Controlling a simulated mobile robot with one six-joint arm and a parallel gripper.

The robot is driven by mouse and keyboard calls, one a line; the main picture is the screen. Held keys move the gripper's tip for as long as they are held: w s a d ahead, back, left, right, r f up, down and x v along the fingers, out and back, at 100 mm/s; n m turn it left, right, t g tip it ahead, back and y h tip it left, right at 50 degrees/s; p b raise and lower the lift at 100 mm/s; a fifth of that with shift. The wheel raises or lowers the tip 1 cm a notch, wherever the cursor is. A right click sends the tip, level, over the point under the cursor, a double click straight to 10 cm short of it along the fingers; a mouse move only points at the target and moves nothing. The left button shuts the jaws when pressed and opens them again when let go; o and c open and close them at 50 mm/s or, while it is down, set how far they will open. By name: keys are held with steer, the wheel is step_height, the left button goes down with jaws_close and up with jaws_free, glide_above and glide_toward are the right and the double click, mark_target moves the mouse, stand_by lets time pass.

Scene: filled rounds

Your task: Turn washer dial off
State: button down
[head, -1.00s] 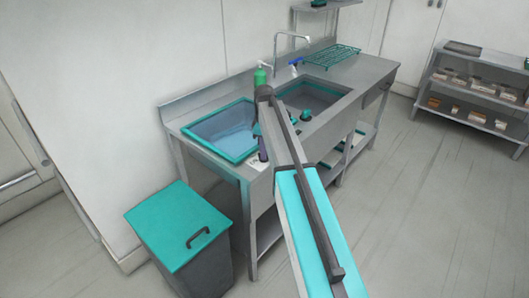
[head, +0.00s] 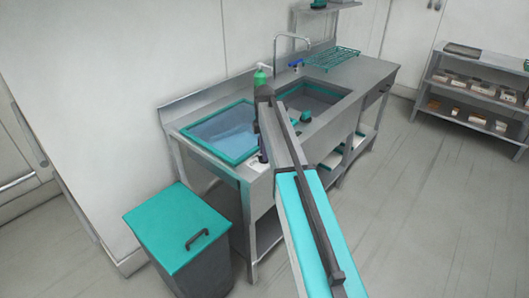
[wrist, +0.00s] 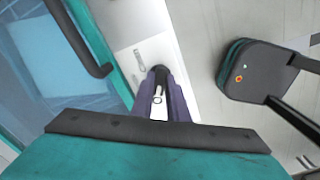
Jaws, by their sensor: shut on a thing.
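The washer is the unit with a teal-framed glass lid (head: 220,133) at the left end of the steel counter; its glass also shows at the left of the wrist view (wrist: 50,70). A pale front panel (wrist: 130,62) with a printed mark lies ahead of my fingers in the wrist view. The small dark dial (wrist: 159,72) sits between the purple fingertips of my gripper (wrist: 160,92), which is shut on it. The dial's pointer and setting are mostly hidden by the fingers. In the head view my forearm partly covers the gripper (head: 262,150).
A sink (head: 312,97) with a tap (head: 290,38) is right of the washer. A teal-lidded bin (head: 175,225) stands on the floor at the left. Open floor lies at the right, before a shelf (head: 475,85).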

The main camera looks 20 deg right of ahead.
steer(key=shift+w+r, duration=0.1)
steer(key=c, duration=1.7)
jaws_free()
steer(key=shift+r+b, duration=1.7)
steer(key=shift+r, duration=5.15)
